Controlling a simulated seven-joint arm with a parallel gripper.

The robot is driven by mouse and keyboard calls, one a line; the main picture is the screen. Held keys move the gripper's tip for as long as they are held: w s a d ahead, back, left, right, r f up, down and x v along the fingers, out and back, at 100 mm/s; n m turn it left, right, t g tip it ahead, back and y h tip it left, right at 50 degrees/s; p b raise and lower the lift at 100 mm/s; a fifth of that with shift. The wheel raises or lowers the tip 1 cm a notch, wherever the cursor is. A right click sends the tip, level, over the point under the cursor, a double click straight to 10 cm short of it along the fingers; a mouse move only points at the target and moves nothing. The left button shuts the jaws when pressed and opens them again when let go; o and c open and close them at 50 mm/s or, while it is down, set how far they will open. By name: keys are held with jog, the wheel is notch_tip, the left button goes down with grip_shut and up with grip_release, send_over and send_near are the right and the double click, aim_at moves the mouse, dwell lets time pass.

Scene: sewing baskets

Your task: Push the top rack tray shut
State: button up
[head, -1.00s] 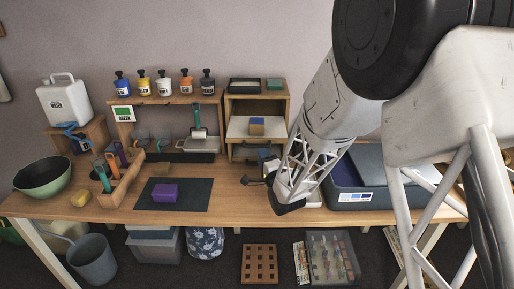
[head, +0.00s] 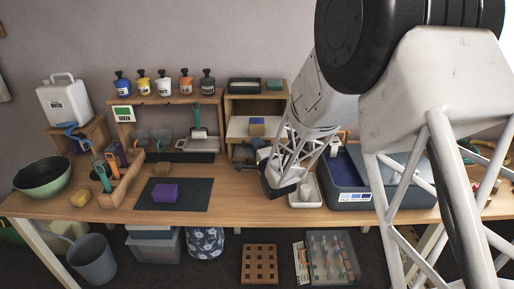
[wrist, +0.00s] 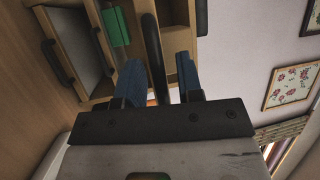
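The wooden rack (head: 286,107) stands at the back of the bench. My gripper (wrist: 157,62) is in front of the rack, right of and below the tray in the head view. Its two blue fingers are apart in the wrist view, with a dark rod showing between them; I cannot tell whether it touches them. The wrist view shows the rack sideways, with a pale panel (wrist: 78,38) and dark handles. My arm hides the rack's lower right.
A black tray (head: 244,86) and a green block (head: 275,85) lie on the rack. A scale (head: 200,145) stands to its left. A blue-grey bin (head: 349,197) and a small white tray (head: 318,194) sit to the right.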

aim_at(265, 135)
grip_shut()
jog(key=shift+w, duration=0.1)
jog(key=w, duration=1.7)
jog(key=shift+o, duration=0.7)
grip_release()
jog(key=shift+v, duration=3.9)
